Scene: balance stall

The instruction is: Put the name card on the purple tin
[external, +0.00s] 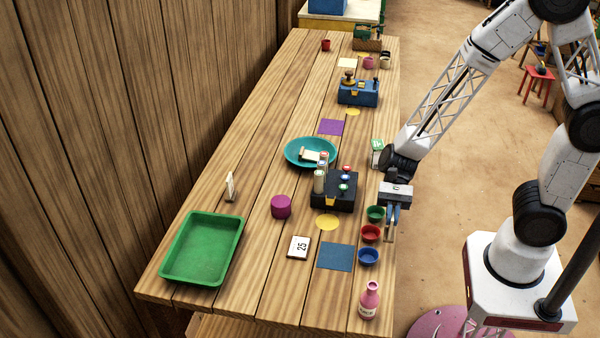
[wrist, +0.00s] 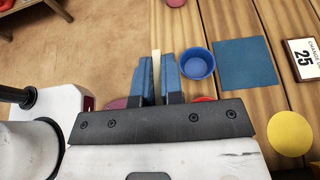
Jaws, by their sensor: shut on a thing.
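The purple tin (external: 281,206) is a short round magenta-purple tin standing on the table, right of the green tray. Nothing rests on its top. My gripper (external: 391,225) is over the table's right edge, beside the small bowls and well to the right of the tin. In the wrist view, its blue fingers (wrist: 157,80) are shut on a thin pale card-like piece (wrist: 156,62), seen edge-on. Its face is hidden, so I cannot tell whether it is the name card. Another small pale card (external: 230,187) stands upright near the tray.
A green tray (external: 203,248), a flat card marked 25 (external: 299,247), a blue mat (external: 336,257) and a pink bottle (external: 370,300) are in front.

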